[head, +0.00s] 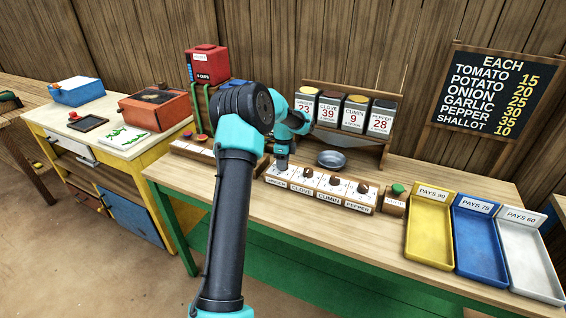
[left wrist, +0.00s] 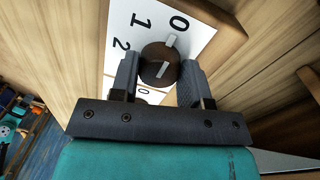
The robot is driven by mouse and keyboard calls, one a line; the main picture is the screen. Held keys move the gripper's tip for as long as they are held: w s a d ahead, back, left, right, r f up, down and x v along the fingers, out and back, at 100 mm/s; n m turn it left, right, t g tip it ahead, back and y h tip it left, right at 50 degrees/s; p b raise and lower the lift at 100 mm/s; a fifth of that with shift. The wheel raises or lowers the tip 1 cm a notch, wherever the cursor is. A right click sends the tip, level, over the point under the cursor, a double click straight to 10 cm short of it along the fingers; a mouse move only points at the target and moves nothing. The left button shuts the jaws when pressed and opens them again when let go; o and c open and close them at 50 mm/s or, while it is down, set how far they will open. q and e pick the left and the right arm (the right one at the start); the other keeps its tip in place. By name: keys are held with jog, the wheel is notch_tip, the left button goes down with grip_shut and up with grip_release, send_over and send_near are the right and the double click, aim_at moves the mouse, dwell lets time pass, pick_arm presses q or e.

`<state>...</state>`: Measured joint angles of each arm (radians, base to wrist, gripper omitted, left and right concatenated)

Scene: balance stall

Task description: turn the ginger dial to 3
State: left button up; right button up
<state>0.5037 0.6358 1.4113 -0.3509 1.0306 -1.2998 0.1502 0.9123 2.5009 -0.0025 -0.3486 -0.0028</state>
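The ginger dial is the leftmost of a row of dials on a wooden block (head: 316,191) on the table. In the head view its knob is hidden by my left gripper (head: 281,166), which points down over it. In the left wrist view the brown ginger dial knob (left wrist: 159,66) sits on a white plate (left wrist: 128,22) marked 0, 1 and 2; its white pointer aims at the 0. The fingers of my left gripper (left wrist: 160,82) stand on both sides of the knob and look closed against it. The figure 3 is not visible. My right gripper is out of view.
The clove dial (head: 308,173), cumin dial (head: 335,181) and pepper dial (head: 363,188) stand close to the right. A green button (head: 397,189) follows. A metal bowl (head: 330,159) and labelled jars (head: 354,113) stand behind. Yellow, blue and white trays lie at the right.

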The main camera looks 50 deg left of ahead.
pick_arm(q)
jog(key=c, duration=0.4)
jog(key=shift+o, duration=0.2)
jog(key=shift+n, duration=0.4)
jog(key=n, duration=0.6)
jog(key=shift+s, duration=0.1)
jog(key=n+t, duration=0.1)
jog(key=n, duration=0.5)
jog(key=shift+n, duration=0.3)
jog(key=n, duration=0.6)
jog(key=shift+d, duration=0.1)
jog(key=n, duration=0.3)
jog(key=shift+n+t, duration=0.3)
jog(key=shift+n, duration=1.9)
